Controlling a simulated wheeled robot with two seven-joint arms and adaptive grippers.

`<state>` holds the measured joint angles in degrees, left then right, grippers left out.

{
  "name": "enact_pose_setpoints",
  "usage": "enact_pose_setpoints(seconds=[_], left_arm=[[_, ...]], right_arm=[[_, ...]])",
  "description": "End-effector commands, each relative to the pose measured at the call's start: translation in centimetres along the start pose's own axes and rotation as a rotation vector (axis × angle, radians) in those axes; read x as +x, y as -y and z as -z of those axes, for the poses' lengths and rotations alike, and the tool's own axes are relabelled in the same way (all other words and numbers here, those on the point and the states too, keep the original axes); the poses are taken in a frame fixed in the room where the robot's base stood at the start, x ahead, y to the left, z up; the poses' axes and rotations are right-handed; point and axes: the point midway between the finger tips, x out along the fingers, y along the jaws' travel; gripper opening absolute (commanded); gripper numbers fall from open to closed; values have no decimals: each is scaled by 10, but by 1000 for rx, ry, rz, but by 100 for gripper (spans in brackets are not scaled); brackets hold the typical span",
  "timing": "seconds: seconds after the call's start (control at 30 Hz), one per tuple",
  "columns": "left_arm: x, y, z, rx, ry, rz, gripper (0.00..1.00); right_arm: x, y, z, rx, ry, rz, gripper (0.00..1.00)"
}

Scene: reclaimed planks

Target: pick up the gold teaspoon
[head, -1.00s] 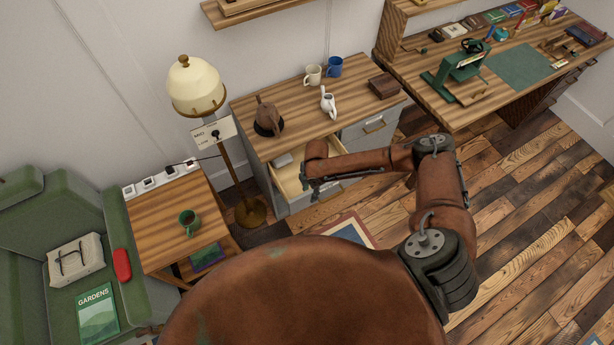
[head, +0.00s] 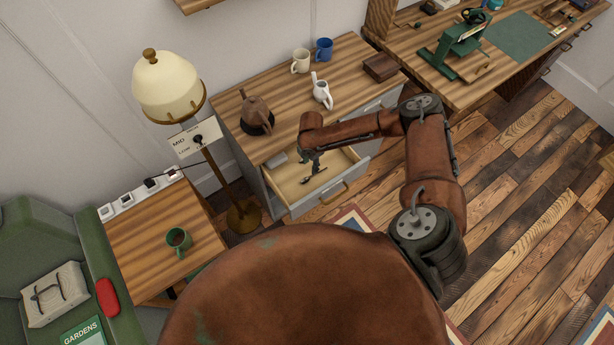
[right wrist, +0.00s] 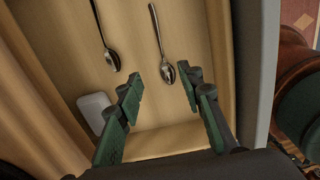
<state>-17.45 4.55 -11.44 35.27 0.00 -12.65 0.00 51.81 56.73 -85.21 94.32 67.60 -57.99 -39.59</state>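Two spoons lie in the open drawer (head: 345,157). In the right wrist view one spoon (right wrist: 160,45) has its bowl just ahead of my fingertips, in line with the gap between them, and another spoon (right wrist: 106,40) lies to its left. Both look metallic and dark in this light, and I cannot tell which is gold. My right gripper (head: 310,162) is over the drawer; in the right wrist view its fingers (right wrist: 161,83) are apart with nothing between them. In the head view the gripper partly hides the drawer's contents. My left gripper is out of view.
A pale grey block (right wrist: 93,108) lies in the drawer, left of my fingers. The drawer walls stand close on either side. On the cabinet top (head: 285,100) are a brown pot (head: 256,115), a white jug (head: 321,92), two mugs and a brown box (head: 380,67).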

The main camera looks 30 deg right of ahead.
Motion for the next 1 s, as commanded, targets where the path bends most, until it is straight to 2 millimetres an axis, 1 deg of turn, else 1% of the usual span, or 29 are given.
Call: enact_pose_setpoints(seconds=[0.03,0.2,0.37,0.5,0.6,0.7,0.93,1.0], left_arm=[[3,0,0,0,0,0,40],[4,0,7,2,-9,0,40],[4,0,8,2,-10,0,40],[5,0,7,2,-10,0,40],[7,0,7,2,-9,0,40],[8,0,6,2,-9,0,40],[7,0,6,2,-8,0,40],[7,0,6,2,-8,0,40]], right_arm=[[7,0,1,-2,0,2,34],[23,-2,4,-8,0,1,34],[39,1,6,-10,1,1,34],[60,6,8,-8,1,1,34],[72,5,7,-7,1,0,34],[78,5,6,-6,1,-1,34],[78,6,6,-5,0,-1,34],[78,6,6,-5,0,-1,30]])
